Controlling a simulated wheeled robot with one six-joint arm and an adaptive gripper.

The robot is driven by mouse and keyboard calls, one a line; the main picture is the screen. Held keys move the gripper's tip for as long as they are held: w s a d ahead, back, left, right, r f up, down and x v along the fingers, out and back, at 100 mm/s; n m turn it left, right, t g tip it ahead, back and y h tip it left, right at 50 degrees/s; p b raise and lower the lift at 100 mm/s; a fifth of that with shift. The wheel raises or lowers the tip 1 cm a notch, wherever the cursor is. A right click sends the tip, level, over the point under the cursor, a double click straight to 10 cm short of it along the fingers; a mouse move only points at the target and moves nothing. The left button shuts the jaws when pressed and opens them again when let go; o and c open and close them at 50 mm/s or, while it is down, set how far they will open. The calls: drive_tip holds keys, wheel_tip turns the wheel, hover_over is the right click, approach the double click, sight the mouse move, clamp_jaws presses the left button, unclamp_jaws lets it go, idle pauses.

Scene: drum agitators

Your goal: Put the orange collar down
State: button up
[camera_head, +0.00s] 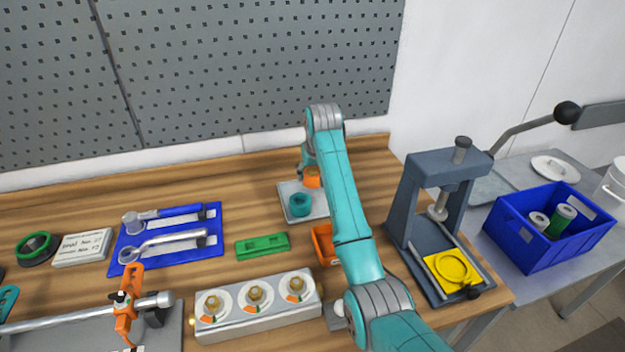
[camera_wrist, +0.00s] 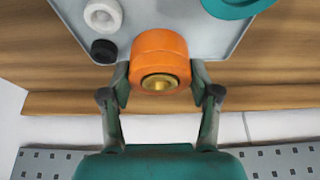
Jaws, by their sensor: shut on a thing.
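The orange collar (camera_wrist: 158,48) has a brass-coloured centre and sits between the fingertips of my gripper (camera_wrist: 160,82), which is shut on it. In the wrist view it overlaps the edge of a grey tray (camera_wrist: 205,48); I cannot tell whether it touches the tray. In the head view the orange collar (camera_head: 312,178) shows at the back of the tray (camera_head: 286,188), partly hidden by my arm. A teal collar (camera_head: 300,204) stands on the tray. In the wrist view a white ring (camera_wrist: 103,14) and a black ring (camera_wrist: 104,51) lie on it.
A green block (camera_head: 262,245) and an orange bin (camera_head: 322,246) lie in front of the tray. A press (camera_head: 402,210) stands to the right, with a blue crate (camera_head: 520,240) beyond it. A blue mat (camera_head: 128,258) with tools lies left. The perforated wall (camera_head: 230,75) is behind.

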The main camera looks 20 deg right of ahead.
drive_tip(key=shift+f, duration=1.3)
drive_tip(key=o, duration=1.4)
drive_tip(key=shift+f, duration=0.1)
drive_tip(key=shift+c, duration=0.2)
drive_tip(key=v, duration=1.2)
